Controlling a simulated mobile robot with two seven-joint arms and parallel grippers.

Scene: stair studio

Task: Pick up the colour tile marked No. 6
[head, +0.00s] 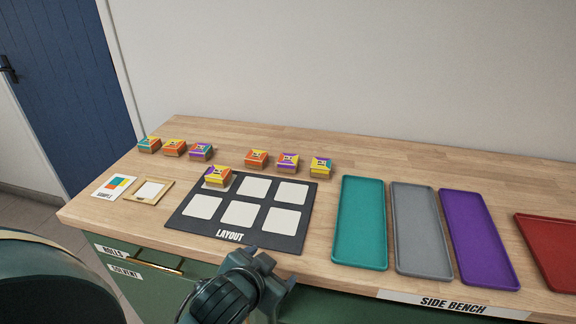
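Several small square colour tiles, like little boxes in orange, yellow, purple and teal, are on the bench. In the back row from the left are a teal-topped tile (149,145), an orange one (174,148), a purple one (201,152), another orange one (256,159), a purple and yellow one (288,162) and a yellow one (321,166). One more tile (217,176) sits on the layout mat's back-left cell. Their numbers are too small to read, so I cannot tell which is No. 6. My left gripper (266,264) is at the mat's front edge, apart from every tile; its finger opening is unclear. My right gripper is out of view.
The dark layout mat (232,213) has several bare white cells. A sample card (115,186) and a wooden frame (150,192) lie left of it. Teal (361,221), grey (420,229), purple (477,237) and red (551,250) trays lie empty on the right.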

